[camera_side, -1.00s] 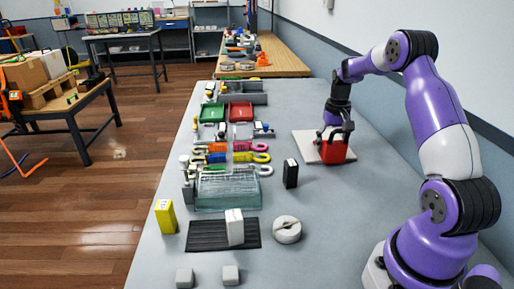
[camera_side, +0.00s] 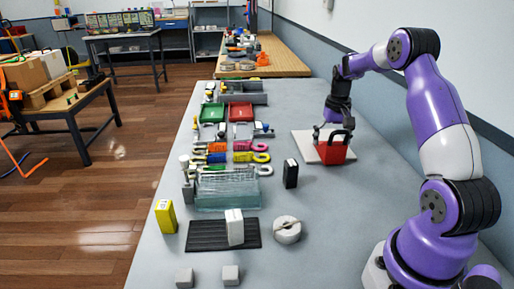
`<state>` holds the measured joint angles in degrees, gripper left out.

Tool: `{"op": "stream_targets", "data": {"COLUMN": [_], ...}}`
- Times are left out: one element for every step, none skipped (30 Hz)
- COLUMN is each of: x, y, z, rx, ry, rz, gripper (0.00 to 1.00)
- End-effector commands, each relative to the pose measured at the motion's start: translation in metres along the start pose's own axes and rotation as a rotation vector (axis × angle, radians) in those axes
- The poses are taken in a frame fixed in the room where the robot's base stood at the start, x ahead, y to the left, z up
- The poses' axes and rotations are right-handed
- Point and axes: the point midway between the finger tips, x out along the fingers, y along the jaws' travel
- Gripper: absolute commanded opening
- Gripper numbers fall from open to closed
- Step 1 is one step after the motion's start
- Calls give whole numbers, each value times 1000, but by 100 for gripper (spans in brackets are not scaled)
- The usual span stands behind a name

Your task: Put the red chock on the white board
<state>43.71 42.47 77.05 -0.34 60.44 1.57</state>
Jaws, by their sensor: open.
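The red chock (camera_side: 333,153), a red block with a dark handle on top, rests on the white board (camera_side: 305,146) at the right of the grey table. The board lies flat and shows around the chock's left side and front. My gripper (camera_side: 334,128) is open, just above and behind the chock's top. Whether a finger still touches the handle is too small to tell.
A yellow box (camera_side: 166,216), a white block (camera_side: 234,227) on a dark ribbed mat (camera_side: 205,236) and a round grey disc (camera_side: 287,230) are nearer. A green tray (camera_side: 212,113) and red tray (camera_side: 241,112) lie farther back.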

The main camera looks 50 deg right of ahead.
Motion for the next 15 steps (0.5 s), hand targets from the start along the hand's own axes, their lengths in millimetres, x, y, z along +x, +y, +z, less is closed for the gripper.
{"op": "stream_targets", "data": {"x": [-10,-17,-26,-33,-41,-51,-58,-64,-73,-79,-84,-91,-95,-99,-103], "y": [0,0,0,0,0,0,0,0,0,0,0,0,0,0,0], "z": [-1,-1,-1,-1,-2,-1,-1,-1,-1,-1,-1,-1,-1,-1,-1], "rx": [0,0,0,0,0,0,0,0,1,1,1,1,1,1,1], "ry": [6,7,8,7,9,8,7,7,7,6,6,5,6,4,4], "rz": [0,0,0,0,0,0,0,0,0,0,0,0,0,0,0], "gripper": [100,100,100,100,100,100,100,100,100,100,100,100,100,100,100]}}
